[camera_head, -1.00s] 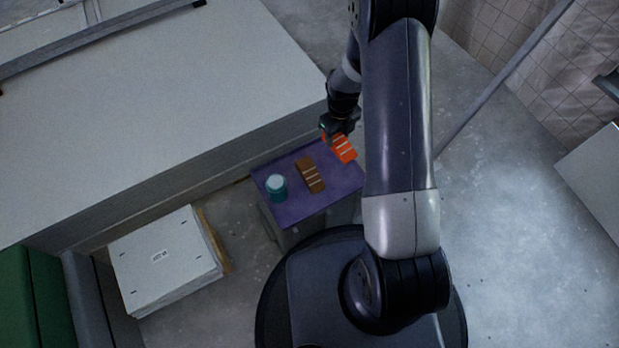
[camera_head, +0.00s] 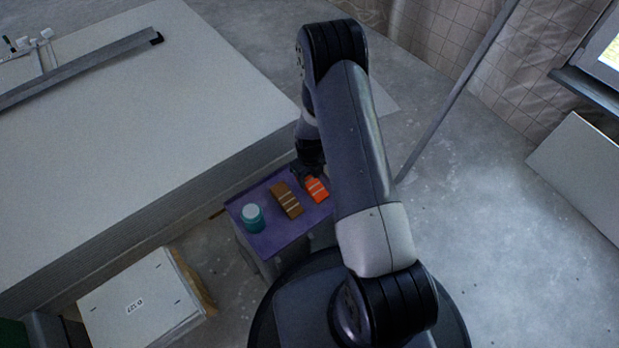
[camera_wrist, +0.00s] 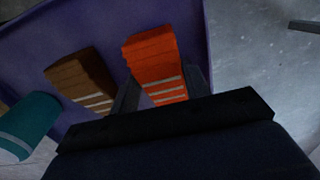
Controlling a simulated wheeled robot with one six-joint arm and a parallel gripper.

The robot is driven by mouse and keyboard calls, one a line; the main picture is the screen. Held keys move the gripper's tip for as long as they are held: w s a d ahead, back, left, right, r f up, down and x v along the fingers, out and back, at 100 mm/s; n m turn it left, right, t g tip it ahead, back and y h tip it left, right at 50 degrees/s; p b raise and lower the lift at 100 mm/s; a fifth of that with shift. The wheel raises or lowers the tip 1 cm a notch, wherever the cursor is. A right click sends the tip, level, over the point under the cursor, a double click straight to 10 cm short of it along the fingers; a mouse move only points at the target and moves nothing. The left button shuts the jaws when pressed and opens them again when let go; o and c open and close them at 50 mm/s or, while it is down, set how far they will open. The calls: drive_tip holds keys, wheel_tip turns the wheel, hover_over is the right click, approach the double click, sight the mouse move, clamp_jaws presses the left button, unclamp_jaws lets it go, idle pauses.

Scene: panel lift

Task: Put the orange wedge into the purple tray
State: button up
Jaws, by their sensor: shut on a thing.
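The orange wedge (camera_head: 316,189) is at the right end of the purple tray (camera_head: 275,239). It has pale stripes. In the wrist view the orange wedge (camera_wrist: 155,62) sits between the two fingers of my gripper (camera_wrist: 160,92), which is shut on it. The purple tray (camera_wrist: 105,22) shows behind and below it. In the head view my gripper (camera_head: 310,174) is at the tray's far right, partly hidden by my arm. I cannot tell whether the wedge touches the tray floor.
A brown striped block (camera_head: 286,201) and a teal round container (camera_head: 252,218) stand in the tray, left of the wedge. A large stack of pale panels (camera_head: 130,130) lies behind. A smaller white stack (camera_head: 140,306) is at lower left. Open floor (camera_head: 450,240) lies right.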

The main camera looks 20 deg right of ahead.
sight(310, 179)
drive_tip(key=shift+f, duration=0.2)
drive_tip(key=o, duration=1)
drive_tip(key=shift+r, duration=0.1)
wheel_tip(310, 179, up, 12)
drive_tip(key=p, duration=0.4)
drive_tip(key=shift+r, duration=0.2)
